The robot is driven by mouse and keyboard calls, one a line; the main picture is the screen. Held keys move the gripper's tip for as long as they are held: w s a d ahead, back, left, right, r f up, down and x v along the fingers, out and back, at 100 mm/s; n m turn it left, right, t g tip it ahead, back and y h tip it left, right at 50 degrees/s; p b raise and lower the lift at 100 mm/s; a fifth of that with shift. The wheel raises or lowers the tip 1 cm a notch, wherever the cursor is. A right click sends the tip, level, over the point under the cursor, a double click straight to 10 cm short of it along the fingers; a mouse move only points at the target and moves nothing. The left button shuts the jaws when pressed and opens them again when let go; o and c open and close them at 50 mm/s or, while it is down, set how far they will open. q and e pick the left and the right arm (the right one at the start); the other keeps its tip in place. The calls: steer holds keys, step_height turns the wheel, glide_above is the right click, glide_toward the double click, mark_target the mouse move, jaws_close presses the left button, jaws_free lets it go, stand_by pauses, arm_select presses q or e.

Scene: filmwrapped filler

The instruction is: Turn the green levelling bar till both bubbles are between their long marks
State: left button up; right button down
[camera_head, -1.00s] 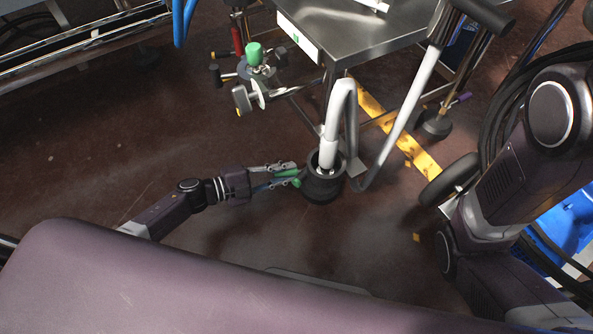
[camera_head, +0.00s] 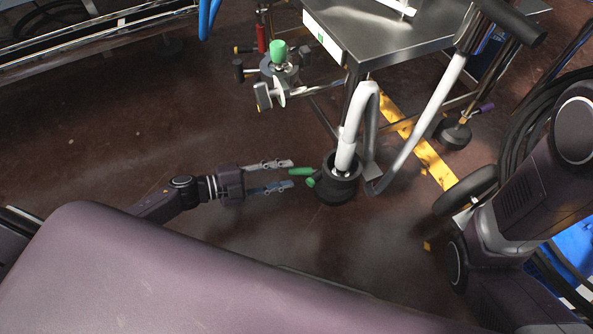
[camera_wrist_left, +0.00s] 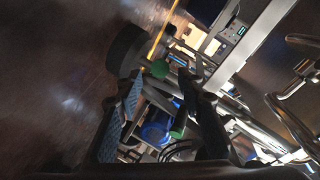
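The green levelling bar (camera_head: 300,171) sticks out to the left from a black round foot (camera_head: 338,190) under a table corner. A second green end (camera_head: 310,183) shows just below it. My left gripper (camera_head: 290,174) is open and empty, its two fingers pointing at the bar with a small gap to it. In the left wrist view, a round green end (camera_wrist_left: 159,69) and another green piece (camera_wrist_left: 180,122) show beyond and between the spread fingers. The bubbles and their long marks cannot be read; a white box with a green patch (camera_head: 321,39) sits at the table edge. My right gripper is out of view.
Another fixture with a green knob (camera_head: 278,51) is behind left. A black wheel (camera_head: 467,189) is at right.

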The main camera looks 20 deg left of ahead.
arm_select(q)
steer(key=v, duration=0.6)
steer(key=shift+s+a, duration=0.2)
steer(key=shift+a, duration=0.1)
